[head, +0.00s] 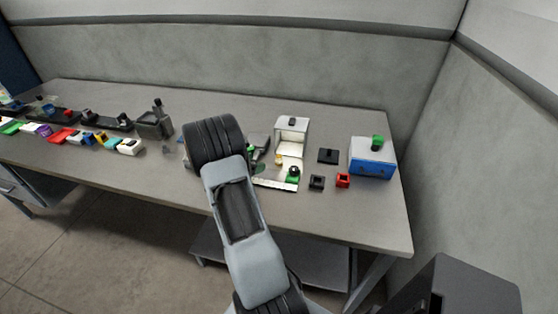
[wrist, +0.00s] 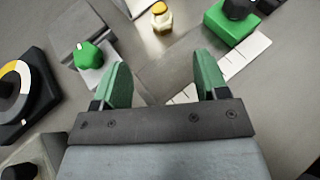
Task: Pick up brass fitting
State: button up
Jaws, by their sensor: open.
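The brass fitting, a small gold-topped piece with a pale lower part (wrist: 161,17), stands near the top edge of the wrist view. In the head view it looks like a small yellowish spot (head: 278,160) beside the white stand. My gripper (wrist: 163,80) has two green fingers spread wide with nothing between them. The fitting lies ahead of the fingertips, roughly in line with the gap and apart from them. In the head view my arm hides most of the gripper.
A green block with a black knob (wrist: 232,22) is right of the fitting, near a white ruled strip (wrist: 245,58). A green knob on a grey plate (wrist: 88,54) and a black-yellow dial (wrist: 20,85) are left. A blue-white box (head: 372,158) stands farther right on the table.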

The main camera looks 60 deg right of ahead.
aim_at(277, 158)
jog(key=p+x, duration=0.1)
jog(key=x, duration=1.1)
jog(key=shift+d+p, duration=0.15)
jog(key=shift+p, duration=0.25)
jog(key=c, duration=1.1)
jog(key=shift+r, duration=0.1)
